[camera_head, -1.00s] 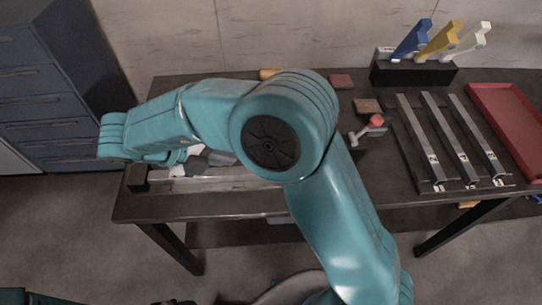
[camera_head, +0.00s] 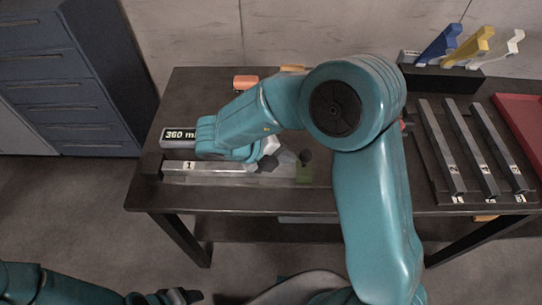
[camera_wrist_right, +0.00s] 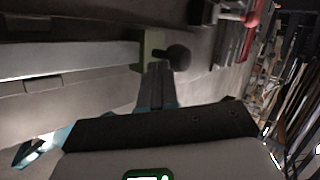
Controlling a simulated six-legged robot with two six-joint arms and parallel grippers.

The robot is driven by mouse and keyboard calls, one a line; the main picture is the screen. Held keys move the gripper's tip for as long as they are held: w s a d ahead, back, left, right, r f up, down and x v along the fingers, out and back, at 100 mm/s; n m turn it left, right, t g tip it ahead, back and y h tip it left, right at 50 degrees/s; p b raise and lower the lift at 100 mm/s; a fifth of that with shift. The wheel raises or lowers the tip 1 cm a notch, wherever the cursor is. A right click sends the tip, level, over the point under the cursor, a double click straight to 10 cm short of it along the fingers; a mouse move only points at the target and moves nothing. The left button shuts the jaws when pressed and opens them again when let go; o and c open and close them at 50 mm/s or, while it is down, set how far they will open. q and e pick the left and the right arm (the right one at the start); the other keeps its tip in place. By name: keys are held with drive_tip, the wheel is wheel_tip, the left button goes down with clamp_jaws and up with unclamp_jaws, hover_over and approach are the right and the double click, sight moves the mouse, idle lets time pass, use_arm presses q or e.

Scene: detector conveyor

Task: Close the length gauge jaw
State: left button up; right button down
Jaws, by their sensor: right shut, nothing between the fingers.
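The length gauge (camera_head: 215,182) lies along the front left of the table, with a silver bar labelled 1 (camera_head: 225,168) in it. My left gripper (camera_head: 180,297) is low at the left, away from the table.
A display reading 360 m, partly covered by my arm, (camera_head: 178,136) stands behind the gauge. Several numbered bars (camera_head: 476,158) lie at the right, near a red tray (camera_head: 522,120). Blue, yellow and white tools stand in a black rack (camera_head: 440,77). An orange piece (camera_head: 245,82) lies at the back.

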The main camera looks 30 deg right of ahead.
drive_tip(key=shift+s+d, duration=0.1)
drive_tip(key=shift+d, duration=0.2)
drive_tip(key=s+d, duration=0.5)
drive_tip(key=d, duration=0.3)
drive_tip(key=shift+p, duration=0.35)
